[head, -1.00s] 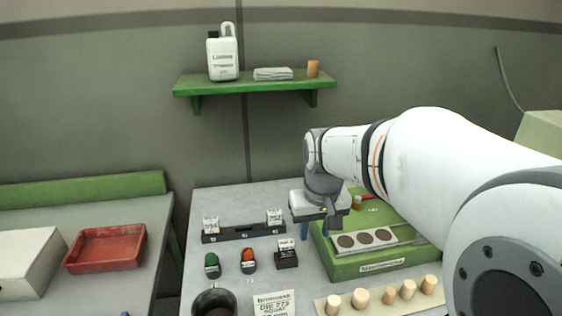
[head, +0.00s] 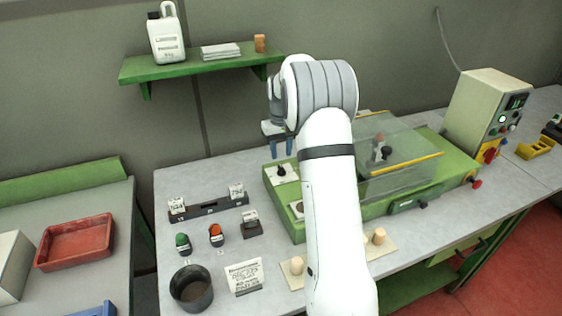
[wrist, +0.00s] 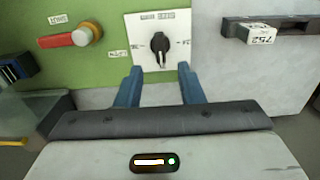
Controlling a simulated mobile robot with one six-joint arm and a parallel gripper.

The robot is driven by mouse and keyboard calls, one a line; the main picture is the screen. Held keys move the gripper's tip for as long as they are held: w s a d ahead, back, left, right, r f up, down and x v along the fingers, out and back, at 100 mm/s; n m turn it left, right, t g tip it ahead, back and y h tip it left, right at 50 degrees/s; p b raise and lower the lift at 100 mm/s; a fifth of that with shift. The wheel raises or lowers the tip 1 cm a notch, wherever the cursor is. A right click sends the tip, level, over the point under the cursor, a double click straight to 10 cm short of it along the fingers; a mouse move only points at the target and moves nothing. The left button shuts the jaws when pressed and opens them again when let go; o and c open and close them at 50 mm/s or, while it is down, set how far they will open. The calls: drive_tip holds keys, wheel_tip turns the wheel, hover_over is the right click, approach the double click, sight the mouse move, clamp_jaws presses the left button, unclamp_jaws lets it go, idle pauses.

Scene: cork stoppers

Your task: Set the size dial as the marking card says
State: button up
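The size dial is a black knob (wrist: 160,45) on a white plate (wrist: 142,24) with small markings, fixed to the green machine. The knob stands roughly upright between the left and right marks; its exact setting is too small to read. The dial also shows in the head view (head: 282,172). My gripper (wrist: 160,80) is open and empty, its two blue fingers spread just short of the dial, one towards each side. In the head view my gripper (head: 281,150) is above the dial. The marking card (head: 244,277) stands at the bench front; its handwriting is hard to read.
A dark rack (head: 209,208) with white number blocks, green (head: 182,243) and orange (head: 216,235) stampers and a dark cup (head: 191,288) stand left of the machine. A clear guard (head: 395,155) covers its right part.

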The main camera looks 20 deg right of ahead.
sight(281, 167)
drive_tip(key=shift+f+p, duration=0.45)
drive_tip(key=shift+f, duration=2.35)
drive_tip(key=shift+c, duration=0.5)
